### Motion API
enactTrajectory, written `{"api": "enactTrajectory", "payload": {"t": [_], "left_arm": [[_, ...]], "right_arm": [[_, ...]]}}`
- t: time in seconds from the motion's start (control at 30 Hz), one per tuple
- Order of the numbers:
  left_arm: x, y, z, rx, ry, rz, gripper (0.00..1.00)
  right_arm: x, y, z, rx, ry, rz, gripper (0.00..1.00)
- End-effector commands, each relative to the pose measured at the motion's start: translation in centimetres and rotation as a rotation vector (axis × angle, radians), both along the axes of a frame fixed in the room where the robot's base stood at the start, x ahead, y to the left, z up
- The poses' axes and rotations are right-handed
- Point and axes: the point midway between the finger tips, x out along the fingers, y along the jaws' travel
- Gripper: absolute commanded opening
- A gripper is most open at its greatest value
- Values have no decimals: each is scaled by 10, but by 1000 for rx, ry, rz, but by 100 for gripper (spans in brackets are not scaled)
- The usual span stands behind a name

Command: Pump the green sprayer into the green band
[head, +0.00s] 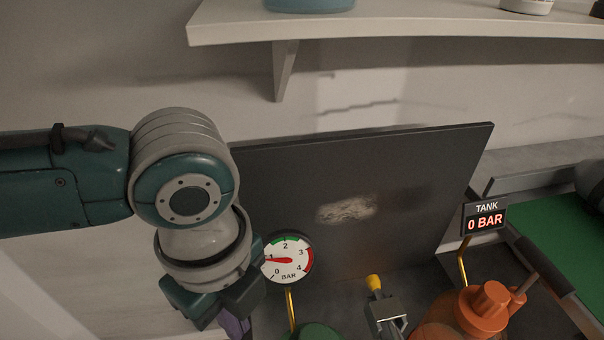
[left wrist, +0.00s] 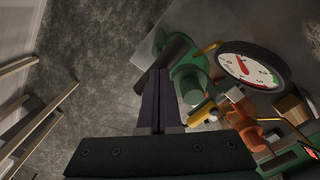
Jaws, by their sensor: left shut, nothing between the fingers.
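The green sprayer (head: 315,333) is mostly cut off by the bottom edge of the head view. It shows better in the left wrist view (left wrist: 188,80), just right of my fingertips; I cannot tell whether they touch it. Its round gauge (head: 287,259) stands on a brass stem. The red needle points left, near 1 bar, below the green band (head: 284,241) around 2. My left gripper (left wrist: 156,82) has its purple fingers shut with nothing between them. In the head view its fingers (head: 236,325) are partly hidden by the wrist. My right gripper is not in view.
An orange sprayer (head: 478,315) stands at right, beside a TANK sign (head: 486,218) reading 0 BAR. A yellow-tipped grey metal fitting (head: 384,309) is between the sprayers. A dark panel (head: 400,180) stands behind; a shelf (head: 420,24) hangs above. A green-surfaced tray (head: 565,235) is far right.

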Motion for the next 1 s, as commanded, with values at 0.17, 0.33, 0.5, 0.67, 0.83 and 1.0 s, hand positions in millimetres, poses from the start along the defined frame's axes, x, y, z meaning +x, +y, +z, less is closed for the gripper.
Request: {"api": "enactTrajectory", "payload": {"t": [0.17,0.33,0.5,0.67,0.83,1.0], "left_arm": [[0,0,0,0,0,0,0],[0,0,-2,0,0,0,0],[0,0,-12,0,1,1,0],[0,0,-26,0,1,1,0],[-1,0,-40,0,1,1,0],[-1,0,-54,1,2,0,0]], "right_arm": [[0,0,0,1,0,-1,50],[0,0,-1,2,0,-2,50],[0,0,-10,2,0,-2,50],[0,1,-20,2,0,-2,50],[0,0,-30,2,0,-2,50],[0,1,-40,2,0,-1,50]]}}
